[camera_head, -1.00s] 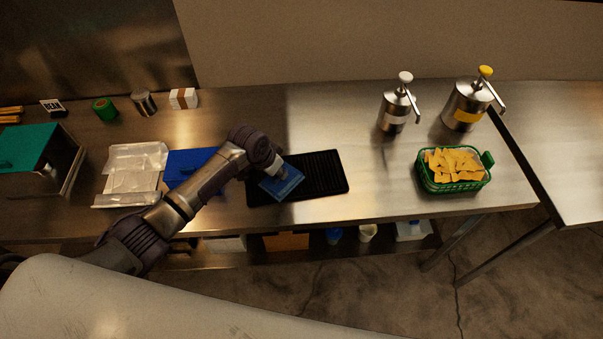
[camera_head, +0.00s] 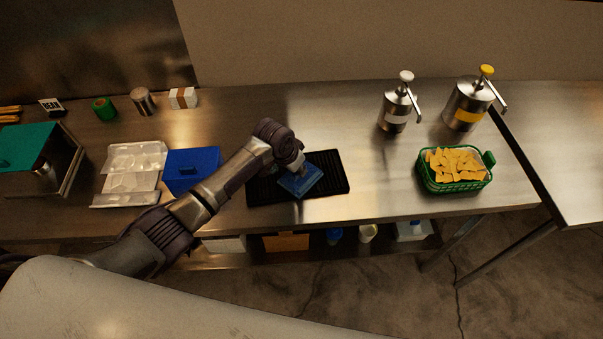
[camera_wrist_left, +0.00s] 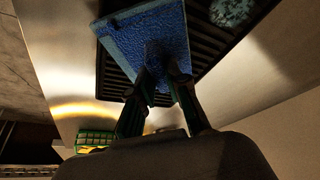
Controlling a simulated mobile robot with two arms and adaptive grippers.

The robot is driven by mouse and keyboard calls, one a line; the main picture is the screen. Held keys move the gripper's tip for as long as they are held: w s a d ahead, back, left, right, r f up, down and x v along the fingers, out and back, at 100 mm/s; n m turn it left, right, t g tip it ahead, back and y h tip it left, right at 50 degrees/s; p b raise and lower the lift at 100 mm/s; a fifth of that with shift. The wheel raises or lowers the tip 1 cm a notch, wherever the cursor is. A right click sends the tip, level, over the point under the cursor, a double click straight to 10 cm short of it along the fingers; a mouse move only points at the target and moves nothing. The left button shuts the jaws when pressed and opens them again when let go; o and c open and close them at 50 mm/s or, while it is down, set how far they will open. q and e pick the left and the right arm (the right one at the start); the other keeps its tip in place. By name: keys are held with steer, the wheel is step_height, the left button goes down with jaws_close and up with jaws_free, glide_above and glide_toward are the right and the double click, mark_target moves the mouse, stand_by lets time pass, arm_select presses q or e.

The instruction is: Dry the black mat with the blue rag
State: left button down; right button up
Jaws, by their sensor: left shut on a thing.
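The black mat (camera_head: 332,182) is a ribbed rectangle lying flat on the steel counter near its front edge. The blue rag (camera_head: 304,184) is a flat square on the middle of the mat. My left gripper (camera_head: 294,170) is above the rag, its fingers shut on it. In the left wrist view the gripper (camera_wrist_left: 160,82) pinches the blue rag (camera_wrist_left: 128,38), with the black mat (camera_wrist_left: 205,52) beneath. A pale, wet-looking patch (camera_wrist_left: 232,10) shows on the mat beside the rag. My right gripper is not in view.
A blue-lidded box (camera_head: 193,165) and a clear tray (camera_head: 132,170) stand left of the mat. A green basket of chips (camera_head: 455,172) and two pump dispensers (camera_head: 397,105) stand to the right. The counter between mat and basket is bare.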

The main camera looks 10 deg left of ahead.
mark_target(312, 172)
arm_select(q)
steer(key=d, duration=0.1)
steer(key=w+d+b, duration=0.1)
steer(key=d, duration=0.1)
steer(key=shift+w+d+f, duration=0.15)
steer(key=shift+d+f, duration=0.05)
steer(key=shift+d, duration=0.1)
steer(key=shift+d+r, duration=0.1)
steer(key=shift+d, duration=0.2)
steer(key=shift+d, duration=0.1)
steer(key=shift+s+a+p, duration=0.2)
steer(key=shift+a+p, duration=0.45)
steer(key=shift+a, duration=0.1)
steer(key=a, duration=0.1)
steer(key=s+a, duration=0.1)
steer(key=shift+s+a+p, duration=0.15)
steer(key=shift+a+p, duration=0.2)
steer(key=shift+a, duration=0.4)
